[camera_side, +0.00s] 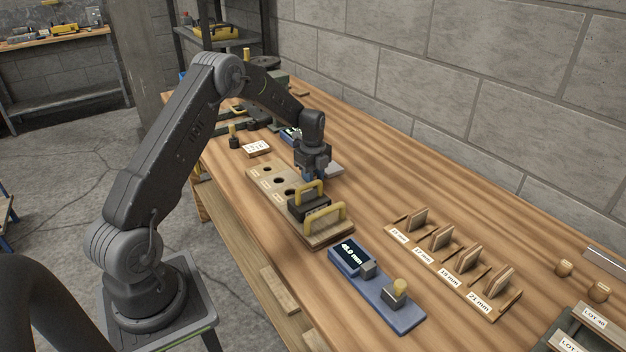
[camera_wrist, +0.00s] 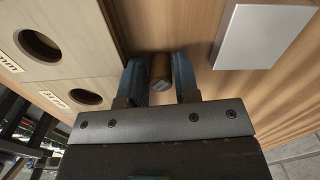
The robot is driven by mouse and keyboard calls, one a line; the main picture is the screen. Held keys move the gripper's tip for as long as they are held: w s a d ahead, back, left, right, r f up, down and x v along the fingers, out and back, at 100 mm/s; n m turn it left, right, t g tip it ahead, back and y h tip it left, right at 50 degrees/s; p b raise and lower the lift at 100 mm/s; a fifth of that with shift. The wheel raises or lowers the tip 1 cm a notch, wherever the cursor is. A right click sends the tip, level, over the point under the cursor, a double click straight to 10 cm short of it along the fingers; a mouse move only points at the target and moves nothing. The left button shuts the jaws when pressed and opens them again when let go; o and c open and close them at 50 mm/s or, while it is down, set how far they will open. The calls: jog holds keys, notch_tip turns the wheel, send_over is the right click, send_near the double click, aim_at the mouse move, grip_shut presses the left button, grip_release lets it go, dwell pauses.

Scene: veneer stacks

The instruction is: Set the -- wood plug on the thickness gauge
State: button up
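My gripper (camera_side: 314,178) is low over the bench, just right of a wooden board with holes (camera_side: 264,176). In the wrist view its two blue fingers (camera_wrist: 160,75) stand either side of a brown cylindrical wood plug (camera_wrist: 160,68). The plug fills the gap at the fingertips, and both fingers appear to touch it. The plug is hidden behind the gripper in the side view. A blue gauge (camera_side: 405,318) lies nearer the camera, with a lit display in mm, a grey block and a yellow-knobbed post.
A pale grey plate (camera_wrist: 262,38) lies right of the plug. A labelled rack of veneer pieces (camera_side: 452,272) is at right. Open bench lies between the board and the wall.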

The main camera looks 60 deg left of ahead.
grip_shut()
jog(key=shift+r, duration=0.1)
